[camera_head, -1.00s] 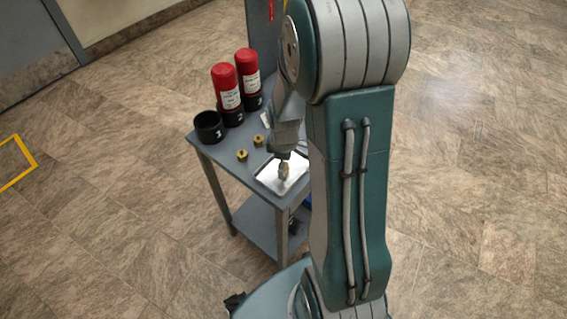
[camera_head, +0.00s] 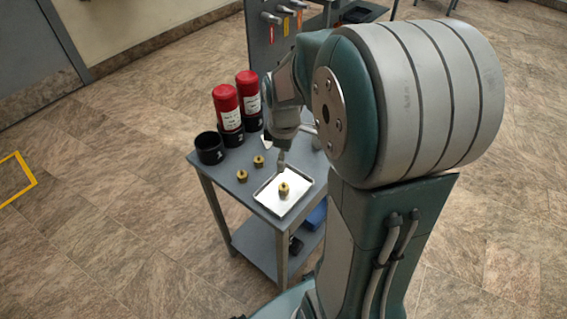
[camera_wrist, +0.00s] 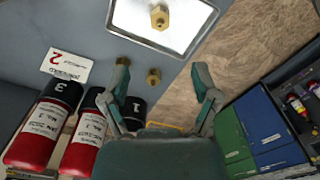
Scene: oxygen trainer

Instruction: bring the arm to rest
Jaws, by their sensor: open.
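My arm rises over the grey cart (camera_head: 262,232), with its large joint at the right of the head view. My gripper (camera_wrist: 162,85) is open in the wrist view, its two fingers apart with nothing between them. In the head view it shows small above the tray (camera_head: 281,158). A brass fitting (camera_head: 284,189) stands on the silver tray (camera_head: 268,204), apart from the gripper; it also shows in the wrist view (camera_wrist: 160,17). Two more brass fittings, one nearer (camera_head: 242,175) and one farther (camera_head: 259,161), stand on the cart top left of the tray.
Two red cylinders, left (camera_head: 226,106) and right (camera_head: 248,92), stand in black cups beside an empty black cup (camera_head: 210,148). A white label card (camera_wrist: 66,66) lies near them. A grey panel (camera_head: 262,50) with hanging tags stands behind. Open floor lies left of the cart.

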